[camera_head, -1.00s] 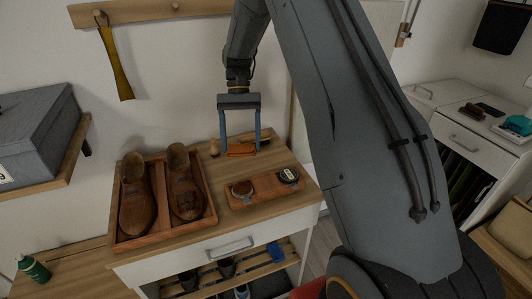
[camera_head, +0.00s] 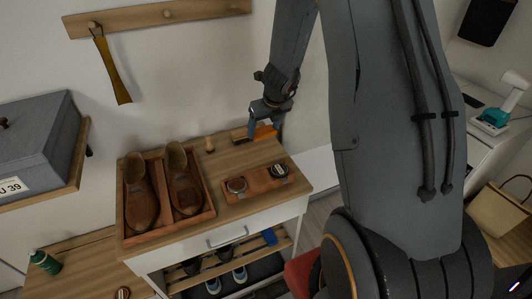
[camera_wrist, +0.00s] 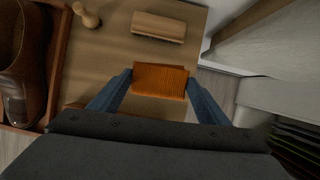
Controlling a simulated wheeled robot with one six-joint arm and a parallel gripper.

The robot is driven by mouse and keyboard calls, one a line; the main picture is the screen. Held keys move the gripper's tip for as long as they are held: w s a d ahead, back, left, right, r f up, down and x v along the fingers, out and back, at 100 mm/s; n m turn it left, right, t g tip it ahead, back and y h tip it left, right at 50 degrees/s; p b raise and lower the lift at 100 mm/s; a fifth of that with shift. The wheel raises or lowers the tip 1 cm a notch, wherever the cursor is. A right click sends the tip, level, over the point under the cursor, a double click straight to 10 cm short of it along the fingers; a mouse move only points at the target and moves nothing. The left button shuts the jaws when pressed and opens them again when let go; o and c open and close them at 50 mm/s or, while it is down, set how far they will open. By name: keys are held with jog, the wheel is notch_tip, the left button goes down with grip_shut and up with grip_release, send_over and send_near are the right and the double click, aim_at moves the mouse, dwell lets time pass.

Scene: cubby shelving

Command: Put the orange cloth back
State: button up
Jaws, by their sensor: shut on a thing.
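The orange cloth (camera_wrist: 160,80) is a folded, ribbed piece held between the two blue fingers of my gripper (camera_wrist: 158,92) in the wrist view. In the head view the cloth (camera_head: 264,132) shows beside my gripper (camera_head: 266,116), above the back right of the wooden cabinet top (camera_head: 232,163). My gripper is shut on the cloth. In the wrist view the cloth appears raised over the top's edge, with a brush (camera_wrist: 158,27) just beyond it.
Brown shoes (camera_head: 140,194) stand in a wooden tray on the left of the top. A small wooden board (camera_head: 254,186) with two round tins lies at the front right. A small wooden peg-shaped item (camera_head: 210,145) stands near the wall. Grey box (camera_head: 36,135) sits on a shelf left.

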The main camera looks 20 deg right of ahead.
jog(key=shift+s+d+m, duration=0.2)
jog(key=shift+d+m, duration=0.15)
jog(key=shift+m, duration=0.05)
notch_tip(320, 180, down, 10)
jog(key=b, duration=1)
jog(key=shift+f, duration=0.1)
jog(key=o, duration=0.9)
